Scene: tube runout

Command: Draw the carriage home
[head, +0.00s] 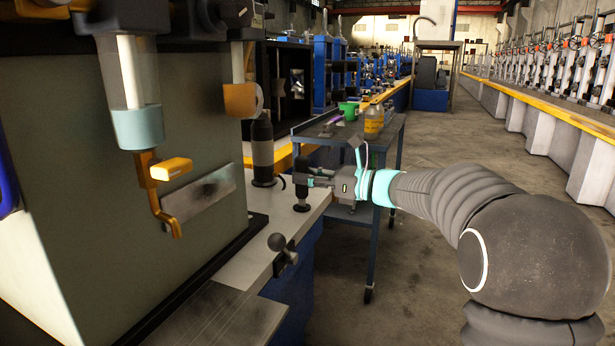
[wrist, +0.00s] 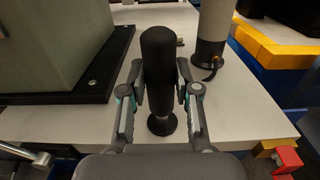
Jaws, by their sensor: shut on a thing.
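My gripper (head: 312,180) is at the near edge of the white bench (head: 300,215). It is shut on an upright black handle (head: 301,189). In the wrist view the black handle (wrist: 160,62) stands between the two fingers, one on each side, above a round dark foot (wrist: 162,124) on the bench top. A large grey-green block (head: 110,200) on a black base plate (head: 225,252) stands to the left; its corner also shows in the wrist view (wrist: 50,45). I cannot tell which part is the carriage.
A grey and black cylinder (head: 262,150) stands behind the handle. A ball-ended lever (head: 283,250) sits nearer on the bench. An amber tap (head: 165,185) hangs at left. A blue trolley (head: 375,150) with a yellow bottle (head: 373,122) stands behind my arm. Open floor (head: 450,160) lies right.

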